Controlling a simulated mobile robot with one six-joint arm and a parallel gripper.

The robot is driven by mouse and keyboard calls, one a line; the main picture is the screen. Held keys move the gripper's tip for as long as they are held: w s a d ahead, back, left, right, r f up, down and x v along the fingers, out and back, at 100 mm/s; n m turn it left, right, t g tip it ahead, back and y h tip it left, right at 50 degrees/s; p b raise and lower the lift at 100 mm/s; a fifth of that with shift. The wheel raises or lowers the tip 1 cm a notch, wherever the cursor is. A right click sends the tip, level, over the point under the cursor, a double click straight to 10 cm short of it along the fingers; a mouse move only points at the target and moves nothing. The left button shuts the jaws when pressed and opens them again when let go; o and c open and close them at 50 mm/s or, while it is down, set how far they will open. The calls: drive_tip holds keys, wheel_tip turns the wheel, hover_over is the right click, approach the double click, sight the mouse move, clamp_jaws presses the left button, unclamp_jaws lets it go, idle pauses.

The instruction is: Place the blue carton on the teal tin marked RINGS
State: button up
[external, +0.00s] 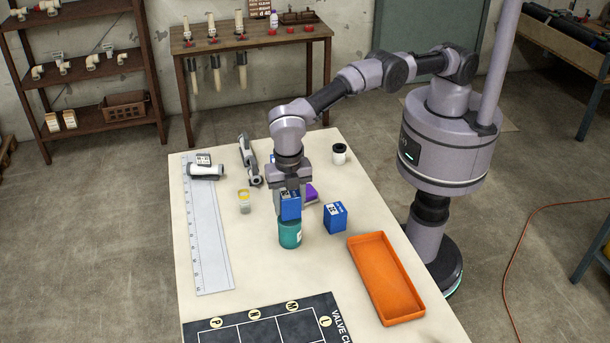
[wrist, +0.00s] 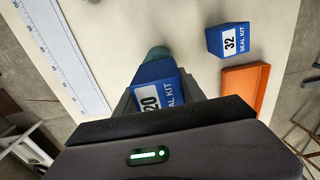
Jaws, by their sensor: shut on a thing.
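A blue carton (external: 290,206) is held between the fingers of my gripper (external: 289,203). In the wrist view this held carton (wrist: 160,96) shows the label 20 SEAL KIT. The teal tin (external: 290,235) stands upright on the table directly below the carton. In the wrist view the tin (wrist: 158,54) shows only partly, behind the carton. Whether the carton touches the tin's top cannot be told. The tin's marking is not readable. A second blue carton (external: 335,217) stands on the table to the right; in the wrist view this carton (wrist: 229,40) reads 32 SEAL KIT.
An orange tray (external: 385,278) lies at the table's right side. A purple item (external: 310,193) is close behind my gripper. A yellow-topped jar (external: 244,201), a ruler (external: 208,237), pipe fittings (external: 249,160) and a white cup with a black top (external: 339,153) are around. A dark valve board (external: 268,328) lies in front.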

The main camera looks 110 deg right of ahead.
drive_tip(key=shift+f, duration=0.9)
drive_tip(key=shift+r, duration=0.15)
drive_tip(key=o, duration=1.4)
drive_tip(key=shift+c, duration=0.2)
